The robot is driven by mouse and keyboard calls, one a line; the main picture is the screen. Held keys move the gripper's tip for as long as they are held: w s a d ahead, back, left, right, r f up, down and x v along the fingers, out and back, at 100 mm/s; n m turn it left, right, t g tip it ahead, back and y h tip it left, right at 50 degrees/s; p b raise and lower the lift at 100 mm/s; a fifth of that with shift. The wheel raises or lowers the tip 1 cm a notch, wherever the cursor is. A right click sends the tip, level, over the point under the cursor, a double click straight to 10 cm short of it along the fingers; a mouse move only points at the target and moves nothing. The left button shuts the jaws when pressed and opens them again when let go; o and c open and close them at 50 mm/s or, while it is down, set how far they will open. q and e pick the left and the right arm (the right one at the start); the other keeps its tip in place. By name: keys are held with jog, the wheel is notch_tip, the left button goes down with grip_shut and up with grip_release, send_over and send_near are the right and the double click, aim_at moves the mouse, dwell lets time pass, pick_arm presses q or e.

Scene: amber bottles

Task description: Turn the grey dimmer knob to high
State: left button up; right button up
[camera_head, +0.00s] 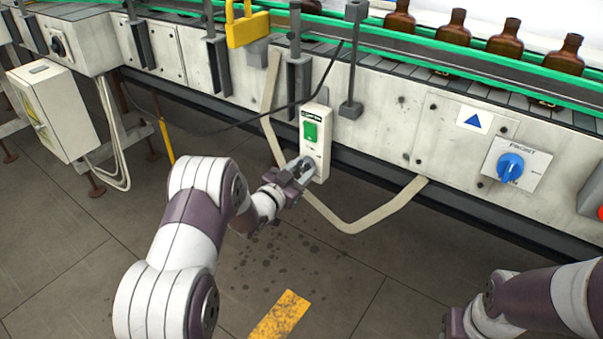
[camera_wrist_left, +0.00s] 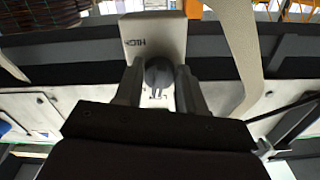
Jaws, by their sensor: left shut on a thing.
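The grey dimmer knob (camera_wrist_left: 158,73) is round and sits on the front of a narrow white control box (camera_head: 316,135). In the wrist view, a word like "HIGH" shows upside down on the box beside the knob. Other lettering near the knob is too small to read surely. My left gripper (camera_head: 299,169) is at the lower part of the box, shut on the knob, with one finger on each side of it in the wrist view. In the head view the gripper mostly hides the knob. My right arm shows at the lower right, but its fingers do not.
A green switch (camera_head: 311,131) sits above the knob on the same box. A blue knob (camera_head: 510,167) is on the conveyor's side at the right. Amber bottles (camera_head: 451,25) stand on the conveyor. A beige cable (camera_head: 378,213) loops below the box. A yellow padlock-shaped part (camera_head: 248,29) hangs above.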

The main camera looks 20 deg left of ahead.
pick_arm(q)
jog(key=m+b, duration=0.3)
jog(key=m, duration=0.2)
jog(key=shift+a+f+m, duration=0.1)
jog(key=shift+f+m, duration=0.05)
jog(key=shift+m, duration=0.15)
jog(key=shift+r+m+b, duration=0.2)
jog(key=shift+m+b, duration=3.75)
jog(key=shift+b, duration=0.1)
jog(key=shift+r+m+b, duration=0.2)
jog(key=shift+m+b, duration=3.75)
jog(key=shift+b, duration=0.05)
jog(key=o, duration=1)
jog(key=shift+r, duration=0.1)
jog(key=shift+a, duration=0.1)
